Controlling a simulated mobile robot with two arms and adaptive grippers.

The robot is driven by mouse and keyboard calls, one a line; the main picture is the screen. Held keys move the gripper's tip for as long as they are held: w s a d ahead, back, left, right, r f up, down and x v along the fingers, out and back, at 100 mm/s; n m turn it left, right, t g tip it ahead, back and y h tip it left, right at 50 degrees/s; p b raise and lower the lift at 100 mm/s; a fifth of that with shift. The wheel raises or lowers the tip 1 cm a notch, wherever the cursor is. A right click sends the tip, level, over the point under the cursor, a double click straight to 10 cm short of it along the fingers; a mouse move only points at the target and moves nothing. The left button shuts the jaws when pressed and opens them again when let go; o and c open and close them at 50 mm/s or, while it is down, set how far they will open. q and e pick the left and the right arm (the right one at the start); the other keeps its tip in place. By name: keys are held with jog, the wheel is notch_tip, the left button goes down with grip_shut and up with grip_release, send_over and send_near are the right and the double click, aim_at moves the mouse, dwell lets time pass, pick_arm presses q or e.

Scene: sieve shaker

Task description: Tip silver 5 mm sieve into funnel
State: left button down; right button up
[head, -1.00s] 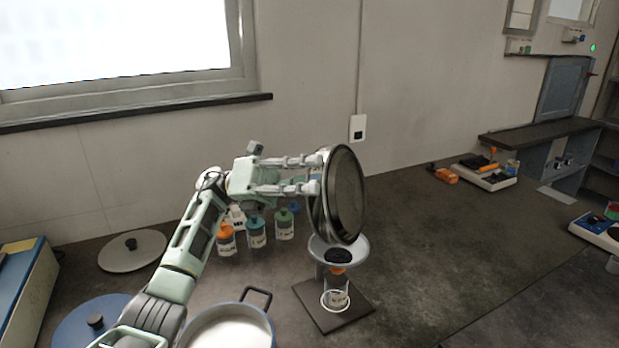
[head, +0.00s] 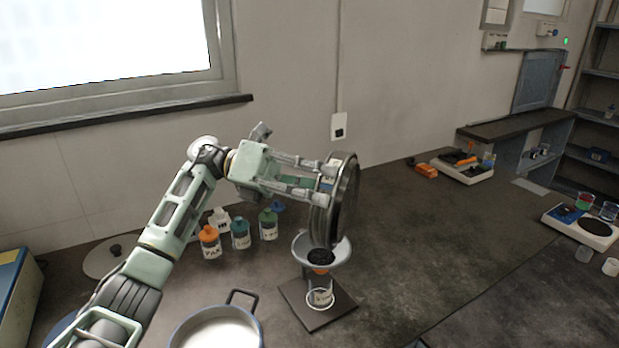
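The silver sieve (head: 346,203) is tipped on its edge, its round face turned to the right. My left gripper (head: 328,183) is shut on its rim from the left. The sieve's lower edge is just over the grey funnel (head: 338,256), which has dark material in its bowl. The funnel sits in a stand with a dark square base (head: 318,312), above a labelled container (head: 320,298). Whether sieve and funnel touch, I cannot tell. The sieve's mesh is hardly visible at this angle. My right gripper is not in view.
Several capped bottles (head: 240,234) stand behind my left arm. A pan with a handle (head: 218,330) is at the front, left of the stand. Balances (head: 463,166) stand at the right along the bench. The bench right of the funnel is clear.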

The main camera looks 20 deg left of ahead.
pick_arm(q)
jog(key=shift+d+r+y+p, duration=0.15)
jog(key=shift+d+y+p, duration=0.15)
jog(key=shift+d+p, duration=0.1)
jog(key=d+y+p, duration=0.2)
jog(key=d+p, duration=0.1)
jog(key=d+y+p, duration=0.1)
jog(key=d+y, duration=0.1)
jog(key=shift+d+f, duration=0.2)
jog(key=shift+f, duration=0.15)
jog(key=d+f+y+p, duration=0.1)
jog(key=d+y+p, duration=0.2)
jog(key=d+f+y+p, duration=0.1)
jog(key=d+p, duration=0.1)
jog(key=shift+f+y, duration=0.3)
